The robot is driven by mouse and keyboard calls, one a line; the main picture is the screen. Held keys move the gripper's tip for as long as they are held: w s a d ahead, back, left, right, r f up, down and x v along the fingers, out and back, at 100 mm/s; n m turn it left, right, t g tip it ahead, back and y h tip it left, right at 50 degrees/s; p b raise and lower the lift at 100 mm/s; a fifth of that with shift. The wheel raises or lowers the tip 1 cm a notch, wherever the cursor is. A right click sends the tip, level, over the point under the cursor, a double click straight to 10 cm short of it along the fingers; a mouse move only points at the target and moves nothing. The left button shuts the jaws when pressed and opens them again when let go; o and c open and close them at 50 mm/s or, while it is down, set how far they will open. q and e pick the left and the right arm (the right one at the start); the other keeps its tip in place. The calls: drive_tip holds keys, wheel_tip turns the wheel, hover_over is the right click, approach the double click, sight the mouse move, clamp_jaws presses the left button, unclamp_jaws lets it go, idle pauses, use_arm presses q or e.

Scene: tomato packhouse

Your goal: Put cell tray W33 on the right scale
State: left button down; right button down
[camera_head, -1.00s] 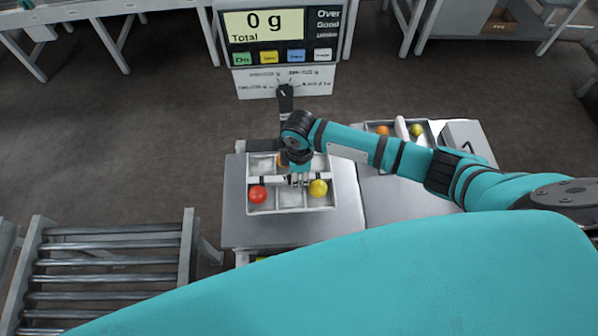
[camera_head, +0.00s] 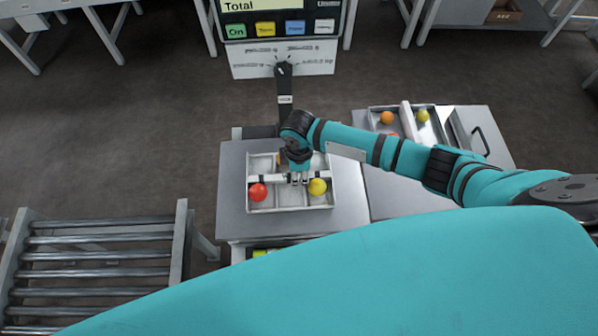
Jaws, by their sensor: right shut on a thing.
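A white cell tray (camera_head: 290,209) is in the middle of the head view, over the grey scale plate (camera_head: 232,200). It holds a red tomato (camera_head: 258,192) front left, a yellow one (camera_head: 317,187) front right and an orange one partly hidden behind my gripper. My right gripper (camera_head: 298,180) reaches down from above and is shut on the tray's middle bar. I cannot tell whether the tray touches the plate, and no tray label is readable. The scale display (camera_head: 280,20) is cut off at the top, its number out of view. My left gripper is not in view.
A second tray (camera_head: 374,126) with several tomatoes stands on the grey surface to the right, next to a grey box with a handle (camera_head: 478,138). A roller conveyor (camera_head: 100,255) is at the lower left. My teal body hides the lower part.

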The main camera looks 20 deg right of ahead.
drive_tip(key=shift+f, duration=0.2)
idle(0.6)
drive_tip(key=c, duration=1.1)
unclamp_jaws()
drive_tip(key=c, duration=0.3)
drive_tip(key=shift+c, duration=0.2)
wheel_tip(320, 180, up, 7)
drive_tip(key=p, duration=0.8)
